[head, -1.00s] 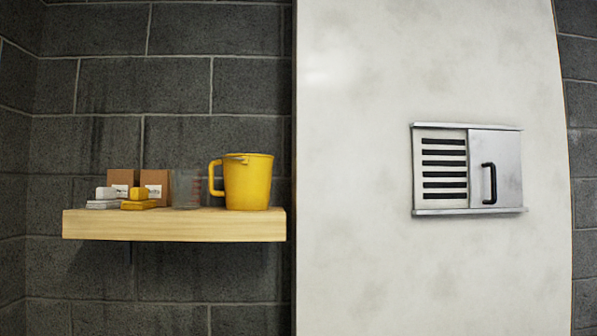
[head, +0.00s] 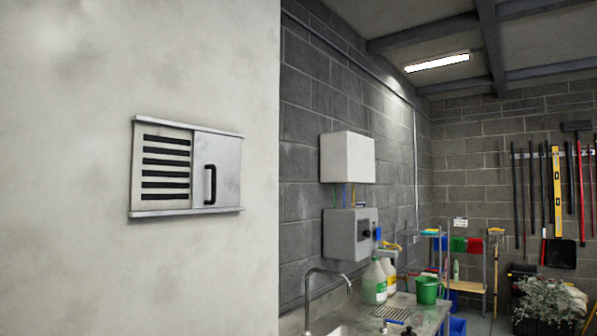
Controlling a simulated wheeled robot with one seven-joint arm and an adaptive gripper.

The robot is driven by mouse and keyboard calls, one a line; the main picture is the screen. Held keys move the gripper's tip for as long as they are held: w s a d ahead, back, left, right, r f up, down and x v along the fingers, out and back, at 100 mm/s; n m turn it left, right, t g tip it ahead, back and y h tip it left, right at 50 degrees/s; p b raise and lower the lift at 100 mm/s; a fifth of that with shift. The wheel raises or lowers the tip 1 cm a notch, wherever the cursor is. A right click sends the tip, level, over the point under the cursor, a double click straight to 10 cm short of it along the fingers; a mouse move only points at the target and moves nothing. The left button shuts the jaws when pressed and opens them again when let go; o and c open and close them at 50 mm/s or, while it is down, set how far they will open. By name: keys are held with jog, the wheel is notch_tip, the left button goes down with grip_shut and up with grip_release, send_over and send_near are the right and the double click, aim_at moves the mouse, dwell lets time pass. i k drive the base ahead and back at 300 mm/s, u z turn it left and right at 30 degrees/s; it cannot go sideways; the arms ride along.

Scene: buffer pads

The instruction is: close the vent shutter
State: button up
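The vent shutter (head: 218,160) is a plain metal sliding panel with a black vertical handle (head: 210,185). It sits at the right side of a metal frame (head: 185,212) on the pale wall panel, in the left part of the head view. The dark slots of the vent grille (head: 165,170) show uncovered to its left. Rails run along the top and bottom of the frame. My gripper is not in view.
The pale wall panel (head: 60,250) ends just right of the vent. Beyond it are a sink counter (head: 400,308) with a tap (head: 325,280), bottles (head: 375,283) and a green bucket (head: 427,290). Long-handled tools (head: 556,190) hang on the far wall.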

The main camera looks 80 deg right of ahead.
aim_at(216, 162)
jog(key=z, duration=1.8)
